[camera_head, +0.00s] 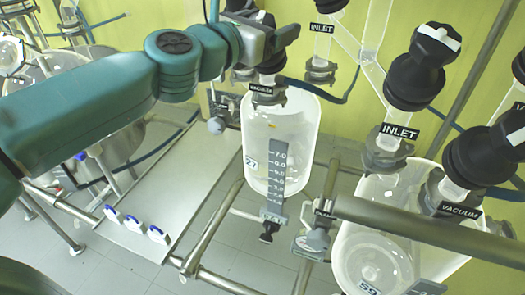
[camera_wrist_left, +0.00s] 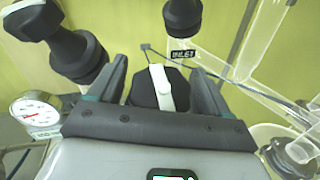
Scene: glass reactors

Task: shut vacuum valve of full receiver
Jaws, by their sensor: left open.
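My left gripper (camera_head: 282,42) is at the vacuum valve of receiver 27 (camera_head: 280,140). In the left wrist view its jaws (camera_wrist_left: 163,85) are open, one finger on each side of the valve's black knob (camera_wrist_left: 143,88). The knob has a white stripe, which runs roughly along the fingers. I cannot tell whether the fingers touch it. In the head view the gripper partly hides the knob, above the VACUUM label (camera_head: 262,89). Receiver 27 is a pale, translucent vessel with a level scale (camera_head: 276,170); its fill level is unclear.
The INLET valve of receiver 27 shows close behind in the left wrist view (camera_wrist_left: 183,18). Receiver 59 (camera_head: 385,245) stands at right with its black INLET valve (camera_head: 416,75) and VACUUM valve (camera_head: 480,155). Steel pipes (camera_head: 420,232) cross in front. A gauge (camera_wrist_left: 35,112) is at left.

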